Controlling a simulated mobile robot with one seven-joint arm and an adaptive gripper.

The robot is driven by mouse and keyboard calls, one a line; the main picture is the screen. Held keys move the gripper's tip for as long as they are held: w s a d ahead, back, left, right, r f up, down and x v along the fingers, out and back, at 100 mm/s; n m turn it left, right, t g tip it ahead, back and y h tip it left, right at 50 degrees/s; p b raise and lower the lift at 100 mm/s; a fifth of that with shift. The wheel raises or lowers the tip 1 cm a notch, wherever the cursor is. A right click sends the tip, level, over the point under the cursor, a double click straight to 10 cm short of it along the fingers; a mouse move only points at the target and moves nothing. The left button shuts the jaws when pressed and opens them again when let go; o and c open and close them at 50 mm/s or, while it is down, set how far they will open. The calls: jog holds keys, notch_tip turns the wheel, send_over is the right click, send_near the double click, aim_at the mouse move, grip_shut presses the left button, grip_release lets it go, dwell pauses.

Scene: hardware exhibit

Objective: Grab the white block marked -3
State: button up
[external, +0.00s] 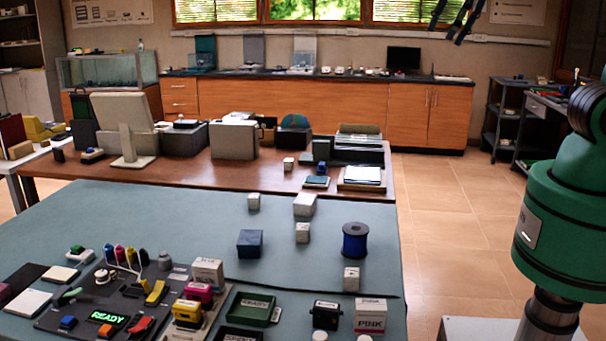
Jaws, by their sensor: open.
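Several small white blocks stand on the teal table mat. Another white block (303,233) is in front of that one, and a further white block (351,279) is nearer, below a blue spool. A small white block (289,164) is on the brown table behind. Any marks on them are too small to read, so I cannot tell which is marked -3.
A dark blue cube (250,243) and a blue spool (355,240) stand near the blocks. Boxes, trays and small devices crowd the front of the mat (190,220). The mat's back left is clear. A monitor (124,128) stands on the brown table.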

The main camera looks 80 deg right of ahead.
jog(key=w+d+g+p, duration=0.1)
jog(key=w+d, duration=0.1)
jog(key=w, duration=1.4)
jog(key=g+p, duration=0.3)
jog(key=g, duration=0.1)
send_over(254, 195)
notch_tip(254, 195, down, 37)
jog(key=shift+f+n, duration=0.25)
jog(key=shift+n, duration=0.05)
jog(key=shift+f, duration=0.1)
jog(key=shift+f, duration=4.2)
jog(key=shift+a+f, duration=0.1)
jog(key=shift+f, duration=2.5)
